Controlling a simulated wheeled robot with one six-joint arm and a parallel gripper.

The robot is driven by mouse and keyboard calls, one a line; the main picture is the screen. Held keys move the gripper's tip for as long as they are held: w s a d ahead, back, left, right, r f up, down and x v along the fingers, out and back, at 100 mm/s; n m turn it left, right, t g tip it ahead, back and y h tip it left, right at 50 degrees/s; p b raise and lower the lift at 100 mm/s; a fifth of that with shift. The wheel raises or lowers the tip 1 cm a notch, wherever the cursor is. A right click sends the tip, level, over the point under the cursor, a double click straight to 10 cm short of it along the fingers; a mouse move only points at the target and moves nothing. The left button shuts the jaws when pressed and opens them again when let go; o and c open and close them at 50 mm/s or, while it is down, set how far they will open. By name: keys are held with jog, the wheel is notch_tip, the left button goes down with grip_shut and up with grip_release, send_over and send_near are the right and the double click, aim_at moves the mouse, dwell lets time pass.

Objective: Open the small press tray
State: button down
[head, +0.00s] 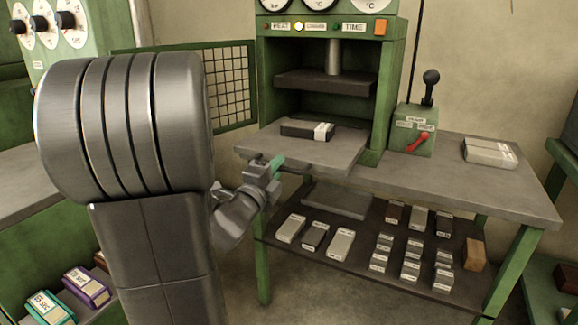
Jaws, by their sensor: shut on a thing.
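The small press tray (338,154) is a grey plate that sticks out from the green press (388,90) past the front of the bench. A dark block with a white label band (307,130) lies on it. My arm and the gripper body hide part of the handle and the tray's left front.
The grey bench (450,185) carries a green control box (413,128) with a black lever and a red lever, and a pale block (490,152). Below, a dark shelf (340,262) holds several labelled blocks. A mesh panel (228,85) stands behind my arm.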

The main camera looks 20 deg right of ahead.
jog(key=shift+r+b+v, duration=0.2)
jog(key=shift+v, duration=1.05)
jog(key=shift+r+b+v, duration=0.15)
jog(key=shift+v, duration=1.1)
jog(key=c, duration=1.5)
grip_release()
jog(key=shift+c, duration=0.2)
jog(key=shift+s, duration=0.1)
jog(key=v, duration=1.3)
jog(key=shift+s+a+p, duration=0.25)
jog(key=shift+a+p, duration=0.05)
jog(key=shift+p, duration=0.15)
jog(key=shift+d, duration=0.1)
jog(key=x, duration=1.3)
jog(key=shift+w+d+b, duration=0.2)
jog(key=shift+w+b, duration=0.15)
jog(key=shift+b, duration=0.1)
